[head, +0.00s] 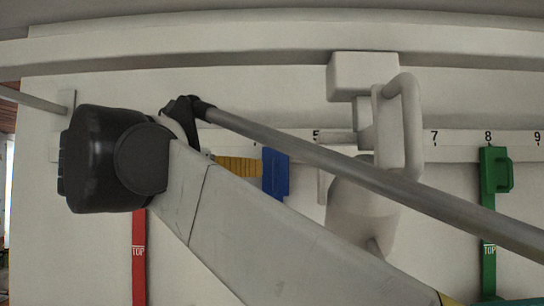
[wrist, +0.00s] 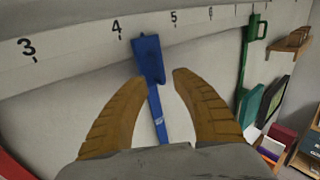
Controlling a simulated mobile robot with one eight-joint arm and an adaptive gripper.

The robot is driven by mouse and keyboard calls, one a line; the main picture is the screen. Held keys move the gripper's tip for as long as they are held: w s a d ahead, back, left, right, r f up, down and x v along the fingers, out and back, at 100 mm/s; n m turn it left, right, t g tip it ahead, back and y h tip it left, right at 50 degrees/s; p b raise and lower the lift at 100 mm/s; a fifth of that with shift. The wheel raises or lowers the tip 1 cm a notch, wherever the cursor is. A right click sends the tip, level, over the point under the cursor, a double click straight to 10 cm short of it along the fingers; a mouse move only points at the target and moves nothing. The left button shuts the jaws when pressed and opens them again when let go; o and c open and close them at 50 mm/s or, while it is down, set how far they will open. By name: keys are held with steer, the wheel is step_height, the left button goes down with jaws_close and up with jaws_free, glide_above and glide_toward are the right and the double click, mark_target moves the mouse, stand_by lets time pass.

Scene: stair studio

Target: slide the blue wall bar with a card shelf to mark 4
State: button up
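The blue wall bar (wrist: 157,112) hangs from the numbered white rail (wrist: 75,37), with its top between mark 4 (wrist: 116,25) and mark 5 (wrist: 173,16). Its wider blue upper part (wrist: 149,58) lies just beyond my fingertips. In the head view the blue part (head: 275,173) shows left of mark 5, and my arm hides the rest. My gripper (wrist: 161,78) is open, with one tan finger on each side of the bar in the wrist picture. Contact cannot be told. In the head view a tan finger (head: 238,166) points towards the blue part.
A green bar (head: 488,220) with a handle hangs near mark 8, to the right. A red bar (head: 139,255) hangs to the left. The rail between blue and green looks clear in the wrist view. A wooden shelf (wrist: 291,40) and books (wrist: 271,148) stand far right.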

steer(key=p+x, duration=0.2)
steer(key=x, duration=0.8)
steer(key=shift+w+d+f+p, duration=0.1)
steer(key=shift+w+d+p, duration=0.15)
steer(key=shift+w+p, duration=0.1)
jaws_close()
